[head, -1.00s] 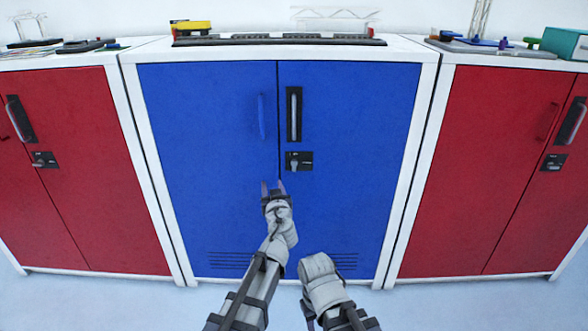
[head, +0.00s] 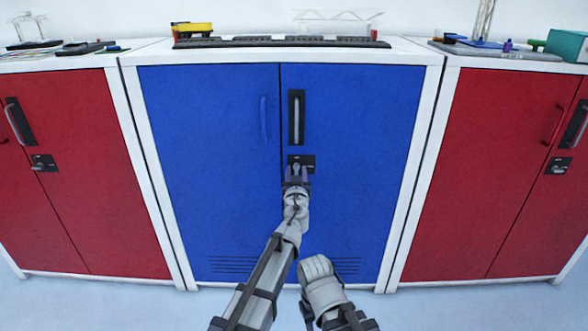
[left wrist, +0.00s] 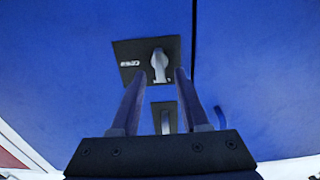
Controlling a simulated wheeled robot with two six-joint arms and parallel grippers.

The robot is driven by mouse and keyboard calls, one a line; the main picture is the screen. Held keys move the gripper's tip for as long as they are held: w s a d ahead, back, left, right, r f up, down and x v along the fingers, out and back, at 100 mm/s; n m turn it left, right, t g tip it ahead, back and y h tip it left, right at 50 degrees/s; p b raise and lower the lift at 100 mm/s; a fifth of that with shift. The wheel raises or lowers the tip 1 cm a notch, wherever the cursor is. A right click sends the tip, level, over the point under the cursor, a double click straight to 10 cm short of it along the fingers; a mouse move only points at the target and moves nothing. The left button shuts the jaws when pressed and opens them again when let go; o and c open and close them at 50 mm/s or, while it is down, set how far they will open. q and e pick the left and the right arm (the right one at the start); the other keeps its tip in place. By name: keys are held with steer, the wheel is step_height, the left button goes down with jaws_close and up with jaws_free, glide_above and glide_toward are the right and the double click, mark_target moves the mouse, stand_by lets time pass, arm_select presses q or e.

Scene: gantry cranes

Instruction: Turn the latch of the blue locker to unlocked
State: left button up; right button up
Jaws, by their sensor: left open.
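The blue locker (head: 205,150) stands straight ahead with both doors closed. Its latch (head: 308,160) is a dark plate on the right door, partly hidden by my left gripper in the head view. In the left wrist view the latch's grey knob (left wrist: 159,64) stands in line with the plate's long door handle, with a small pale label beside it. My left gripper (head: 297,172) is open, its fingertips at the latch. In the left wrist view the fingers (left wrist: 159,76) lie on either side of the knob's near end; I cannot tell whether they touch it.
A dark recessed handle (head: 297,117) sits above the latch, and a blue bar handle (head: 263,119) is on the left door. Red lockers stand at left (head: 90,170) and right (head: 495,170). A yellow and red model (head: 191,29) sits on top.

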arm_select(q)
steer(key=shift+w, duration=0.8)
steer(key=shift+c, duration=0.2)
jaws_close()
